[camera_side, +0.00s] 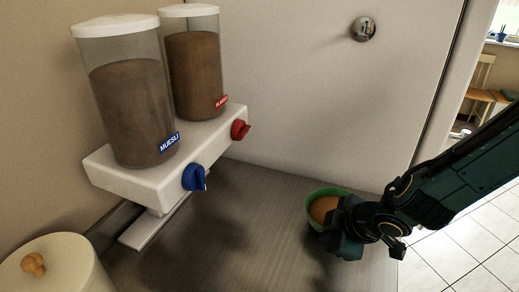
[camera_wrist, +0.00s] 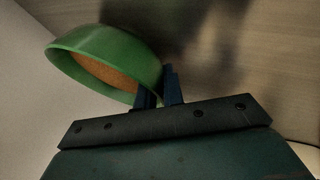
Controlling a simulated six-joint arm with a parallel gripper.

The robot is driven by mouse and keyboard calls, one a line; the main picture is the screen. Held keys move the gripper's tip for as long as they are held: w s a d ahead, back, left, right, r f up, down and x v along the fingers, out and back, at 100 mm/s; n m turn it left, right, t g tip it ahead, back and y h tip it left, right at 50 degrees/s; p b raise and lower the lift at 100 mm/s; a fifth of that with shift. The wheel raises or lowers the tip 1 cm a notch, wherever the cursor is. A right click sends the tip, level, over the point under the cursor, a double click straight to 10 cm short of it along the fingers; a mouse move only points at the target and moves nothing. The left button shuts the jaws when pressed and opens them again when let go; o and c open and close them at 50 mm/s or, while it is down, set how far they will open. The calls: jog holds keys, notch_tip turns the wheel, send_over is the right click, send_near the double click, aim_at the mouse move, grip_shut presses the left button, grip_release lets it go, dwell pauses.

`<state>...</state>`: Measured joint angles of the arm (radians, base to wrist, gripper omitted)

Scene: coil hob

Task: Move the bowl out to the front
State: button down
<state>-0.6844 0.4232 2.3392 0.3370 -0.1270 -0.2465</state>
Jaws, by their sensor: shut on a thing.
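A green bowl (camera_side: 311,214) with brown contents stands at the right part of the counter in the side view, close to the pale wall. It also shows in the wrist view (camera_wrist: 110,52), where its brown filling is visible inside the rim. My gripper (camera_side: 338,224) reaches in from the right and is shut on the bowl's near wall. In the wrist view its dark blue fingers (camera_wrist: 160,88) pinch the bowl's edge. The gripper hides part of the bowl in the side view. I cannot tell whether the bowl touches the counter.
A white dispenser stand (camera_side: 180,160) holds two clear hoppers, one labelled muesli (camera_side: 130,110); a blue knob (camera_side: 194,177) and a red knob (camera_side: 240,130) stick out. A cream lidded canister (camera_side: 60,270) stands at front left. The counter's middle (camera_side: 230,235) is clear.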

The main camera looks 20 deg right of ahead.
jog(key=c, duration=1.5)
grip_release()
jog(key=shift+r, duration=0.1)
jog(key=shift+v, duration=6.05)
jog(key=shift+d, duration=0.1)
